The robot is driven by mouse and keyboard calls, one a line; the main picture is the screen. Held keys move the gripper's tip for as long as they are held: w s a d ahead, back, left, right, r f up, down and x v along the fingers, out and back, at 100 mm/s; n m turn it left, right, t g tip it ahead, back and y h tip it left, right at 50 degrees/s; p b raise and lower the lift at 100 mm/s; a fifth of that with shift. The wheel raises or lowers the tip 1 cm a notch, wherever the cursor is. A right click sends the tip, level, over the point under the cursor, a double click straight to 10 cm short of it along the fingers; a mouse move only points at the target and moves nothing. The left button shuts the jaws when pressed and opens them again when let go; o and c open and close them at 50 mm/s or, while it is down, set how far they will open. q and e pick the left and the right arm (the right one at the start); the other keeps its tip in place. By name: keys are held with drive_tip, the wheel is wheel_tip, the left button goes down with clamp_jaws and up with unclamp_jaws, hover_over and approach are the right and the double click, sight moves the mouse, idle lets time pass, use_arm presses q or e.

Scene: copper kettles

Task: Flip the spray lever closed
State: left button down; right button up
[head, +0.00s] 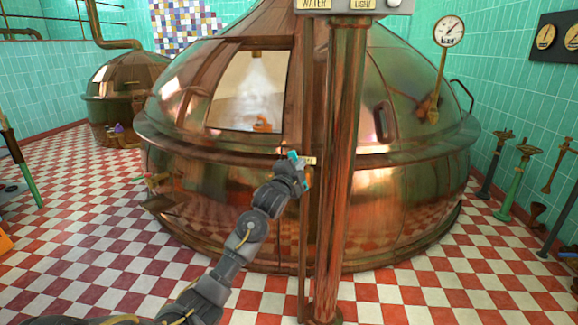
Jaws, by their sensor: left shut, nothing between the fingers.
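The large copper kettle (400,130) fills the middle. Through its open window (255,95) a pale, misty spray shows inside, above a small orange part (262,124). A small cream label plate (311,160) sits on the thin upright beside the thick copper pipe. The spray lever is not clearly visible; an orange piece just right of my gripper may be part of it. My left gripper (295,156) is shut at the label plate, with nothing seen between its fingers. I cannot tell whether it touches anything. My right gripper is not in view.
The thick copper pipe (346,180) stands just right of my left gripper. A control box (345,5) marked water and light is at its top. A smaller kettle (125,80) stands at the back left. Several valve stands (515,180) line the right. The checkered floor (80,230) at left is clear.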

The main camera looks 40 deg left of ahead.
use_arm(q)
drive_tip(key=s+a+f+n+y, duration=0.3)
drive_tip(key=a+f+n+y, duration=0.3)
drive_tip(key=n, duration=1.2)
drive_tip(key=shift+s+a+f+y, duration=0.2)
drive_tip(key=shift+s+f+y, duration=0.05)
drive_tip(key=shift+f+y, duration=0.3)
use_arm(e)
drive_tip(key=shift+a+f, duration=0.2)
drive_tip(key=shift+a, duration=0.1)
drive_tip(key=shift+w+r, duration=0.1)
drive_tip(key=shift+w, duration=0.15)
